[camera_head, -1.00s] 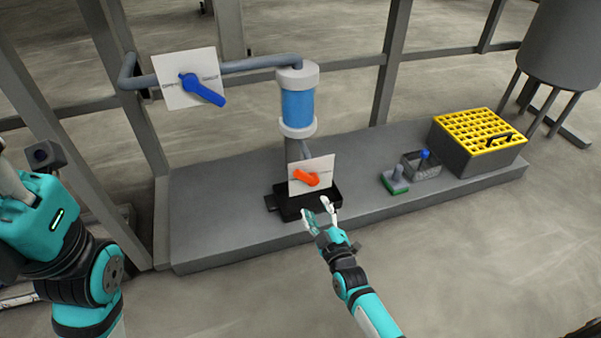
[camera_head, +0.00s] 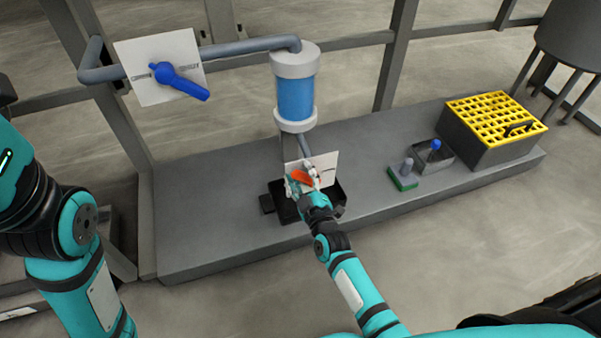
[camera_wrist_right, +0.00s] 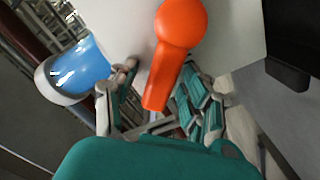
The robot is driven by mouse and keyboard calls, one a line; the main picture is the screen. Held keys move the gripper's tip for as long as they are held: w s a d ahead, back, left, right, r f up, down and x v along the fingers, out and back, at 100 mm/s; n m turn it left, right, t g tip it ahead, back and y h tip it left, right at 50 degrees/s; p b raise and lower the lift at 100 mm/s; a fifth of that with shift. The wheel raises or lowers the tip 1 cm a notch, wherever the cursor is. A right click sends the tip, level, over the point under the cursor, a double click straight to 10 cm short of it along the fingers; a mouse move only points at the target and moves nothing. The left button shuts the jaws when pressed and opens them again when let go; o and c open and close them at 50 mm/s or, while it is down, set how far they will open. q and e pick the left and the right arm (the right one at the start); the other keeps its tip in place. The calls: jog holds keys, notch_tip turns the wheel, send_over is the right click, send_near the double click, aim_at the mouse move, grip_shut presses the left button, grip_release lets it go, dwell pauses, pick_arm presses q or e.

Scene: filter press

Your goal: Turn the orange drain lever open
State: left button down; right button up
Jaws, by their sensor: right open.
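The orange drain lever (camera_head: 301,177) sits on a white plate (camera_head: 325,165) below the blue filter cylinder. In the right wrist view the orange lever (camera_wrist_right: 174,50) shows large, its round hub at the top and its handle pointing down between my fingers. My right gripper (camera_head: 301,180) is open around the handle's end, with one finger on each side of it; I cannot tell if either finger touches it. It also shows in the right wrist view (camera_wrist_right: 155,105). My left arm is at the left edge of the head view, and its gripper is out of view.
A black tray (camera_head: 285,211) lies under the lever plate. A blue lever (camera_head: 180,82) on another white plate is at upper left. The blue cylinder (camera_head: 295,97) stands above. A green-based block (camera_head: 403,178) and a yellow-topped crate (camera_head: 493,118) are to the right.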

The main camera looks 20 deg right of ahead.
jog(key=c, duration=0.6)
grip_shut()
